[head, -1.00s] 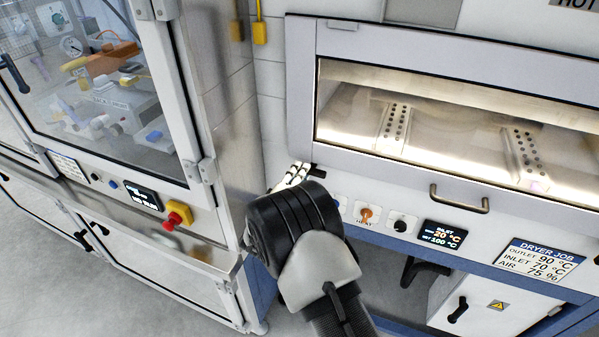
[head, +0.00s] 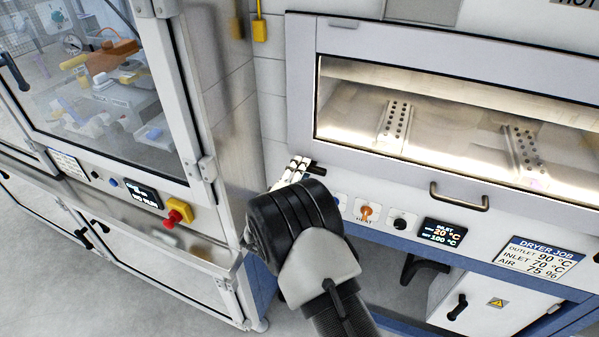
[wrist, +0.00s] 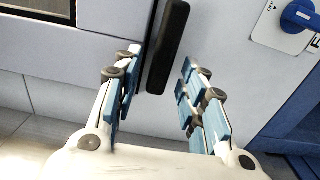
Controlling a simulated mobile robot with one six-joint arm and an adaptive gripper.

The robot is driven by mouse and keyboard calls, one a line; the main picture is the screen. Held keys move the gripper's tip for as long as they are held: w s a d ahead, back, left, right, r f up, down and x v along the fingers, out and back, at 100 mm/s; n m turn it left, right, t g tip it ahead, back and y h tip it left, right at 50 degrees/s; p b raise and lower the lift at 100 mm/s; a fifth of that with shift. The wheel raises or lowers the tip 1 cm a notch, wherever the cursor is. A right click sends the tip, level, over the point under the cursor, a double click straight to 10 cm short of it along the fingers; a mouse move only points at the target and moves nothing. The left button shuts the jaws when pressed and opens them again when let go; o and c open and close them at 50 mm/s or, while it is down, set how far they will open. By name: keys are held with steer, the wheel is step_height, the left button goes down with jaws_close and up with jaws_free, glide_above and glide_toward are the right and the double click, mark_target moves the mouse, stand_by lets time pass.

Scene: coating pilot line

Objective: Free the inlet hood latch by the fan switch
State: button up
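The inlet hood latch is a short black bar. In the wrist view, the latch (wrist: 168,48) stands in line with the gap between my fingers. In the head view, the latch (head: 316,170) shows partly, just beyond my fingers. My gripper (wrist: 160,75) is open, with blue-padded fingers on either side of the latch's lower end; contact cannot be told. In the head view, my gripper (head: 298,165) is mostly hidden behind my wrist. The blue fan switch (wrist: 300,16) sits right of the latch. The inlet hood (head: 390,164) appears closed, with a lit window.
The hood's bar handle (head: 460,200) juts out below its window. An orange knob (head: 366,212), a black knob (head: 401,224) and a temperature display (head: 442,235) line the panel. A glazed cabinet with a red stop button (head: 178,214) stands close on the left.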

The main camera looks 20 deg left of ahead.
steer(key=s+a, duration=0.1)
steer(key=s, duration=1.1)
